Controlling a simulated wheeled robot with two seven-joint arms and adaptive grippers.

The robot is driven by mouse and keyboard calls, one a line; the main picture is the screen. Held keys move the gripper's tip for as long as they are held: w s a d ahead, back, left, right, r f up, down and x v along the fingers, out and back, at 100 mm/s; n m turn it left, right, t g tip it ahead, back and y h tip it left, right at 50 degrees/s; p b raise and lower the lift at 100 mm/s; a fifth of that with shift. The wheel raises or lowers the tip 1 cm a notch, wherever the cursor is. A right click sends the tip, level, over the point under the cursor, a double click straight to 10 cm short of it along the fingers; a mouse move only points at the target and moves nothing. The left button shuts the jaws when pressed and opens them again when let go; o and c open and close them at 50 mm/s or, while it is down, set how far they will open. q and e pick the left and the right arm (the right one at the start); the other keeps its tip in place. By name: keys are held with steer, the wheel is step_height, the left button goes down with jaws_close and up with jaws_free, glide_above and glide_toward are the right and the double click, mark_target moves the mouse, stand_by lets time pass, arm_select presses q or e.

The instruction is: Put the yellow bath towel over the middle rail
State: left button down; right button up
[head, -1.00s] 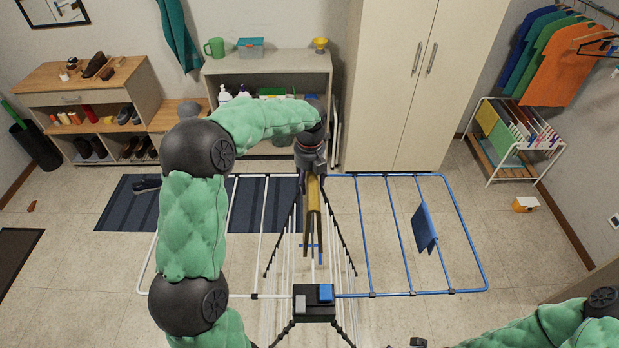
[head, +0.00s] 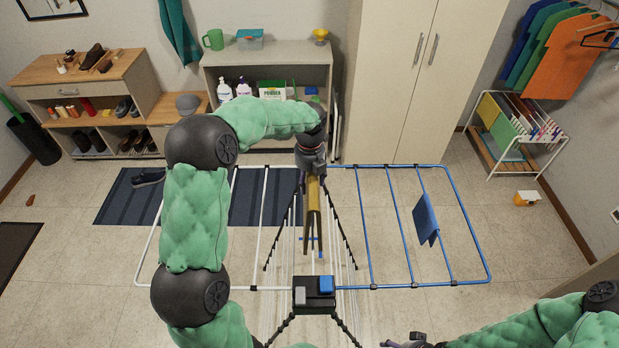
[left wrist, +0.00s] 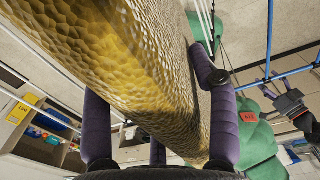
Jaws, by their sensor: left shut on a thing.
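The yellow bath towel (head: 313,222) hangs folded over the middle of the drying rack (head: 372,288) in the head view, seen nearly edge-on. My left gripper (head: 313,178) is shut on its far upper end. In the left wrist view the textured towel (left wrist: 120,55) fills the upper middle, between the purple fingers of my left gripper (left wrist: 160,140). The towel and arm hide the middle rail, so I cannot tell whether the towel touches it. My right gripper (head: 408,341) shows only partly at the bottom edge; its jaws are unclear.
The rack has a white wing at left and a blue wing at right, where a small blue cloth (head: 426,219) hangs. A black hub box (head: 314,296) is at the near end. Behind stand a low shelf (head: 265,55) and a tall wardrobe (head: 395,80).

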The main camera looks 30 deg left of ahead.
arm_select(q)
step_height(320, 180, down, 20)
steer(key=b, duration=0.9)
steer(key=shift+r, duration=0.15)
stand_by(2.7)
stand_by(0.4)
steer(key=shift+c, duration=1.9)
jaws_free()
steer(key=shift+o, duration=0.5)
step_height(320, 180, up, 12)
